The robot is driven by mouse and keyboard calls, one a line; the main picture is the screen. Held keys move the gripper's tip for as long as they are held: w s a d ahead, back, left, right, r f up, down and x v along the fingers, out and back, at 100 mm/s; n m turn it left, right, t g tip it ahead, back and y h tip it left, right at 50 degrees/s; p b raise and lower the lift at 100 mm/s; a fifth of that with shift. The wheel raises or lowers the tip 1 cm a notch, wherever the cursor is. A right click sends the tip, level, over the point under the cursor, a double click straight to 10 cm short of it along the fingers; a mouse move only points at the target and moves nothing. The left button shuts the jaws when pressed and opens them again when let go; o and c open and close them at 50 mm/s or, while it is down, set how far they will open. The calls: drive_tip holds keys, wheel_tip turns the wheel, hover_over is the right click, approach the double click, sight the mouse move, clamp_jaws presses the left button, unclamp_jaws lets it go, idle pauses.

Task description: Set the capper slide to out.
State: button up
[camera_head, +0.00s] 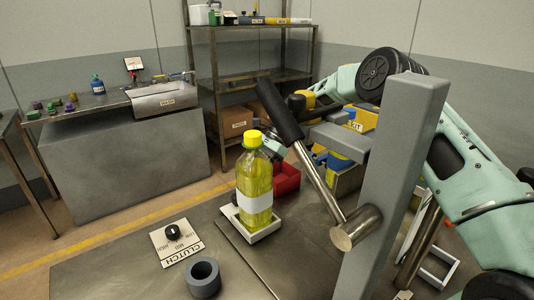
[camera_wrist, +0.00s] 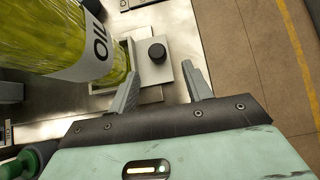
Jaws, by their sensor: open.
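A white tray (camera_head: 266,234) carries an upright bottle of yellow liquid (camera_head: 254,185) with a yellow cap, beside a grey post (camera_head: 390,190) with a black-handled lever (camera_head: 281,110). I take the tray to be the capper slide; no in or out marking is readable. In the wrist view, a black round knob (camera_wrist: 157,52) on a pale plate (camera_wrist: 165,71) lies ahead between the open fingers of my gripper (camera_wrist: 159,68). Whether the fingers flank it at its height I cannot tell. The bottle (camera_wrist: 85,40) is close by the left finger. In the head view, the bottle and lever mostly hide my gripper.
A clutch dial plate (camera_head: 177,241) and a grey ring (camera_head: 203,278) lie left of the tray on the metal bench. A red bin (camera_head: 286,179) is behind the bottle. Shelving (camera_head: 255,85) and another bench (camera_head: 125,165) stand beyond the floor aisle.

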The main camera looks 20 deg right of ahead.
drive_tip(key=v, duration=0.7)
drive_tip(key=shift+d+r+b, duration=0.25)
drive_tip(key=shift+r+b, duration=0.05)
drive_tip(key=shift+b, duration=0.1)
drive_tip(key=shift+w, duration=0.1)
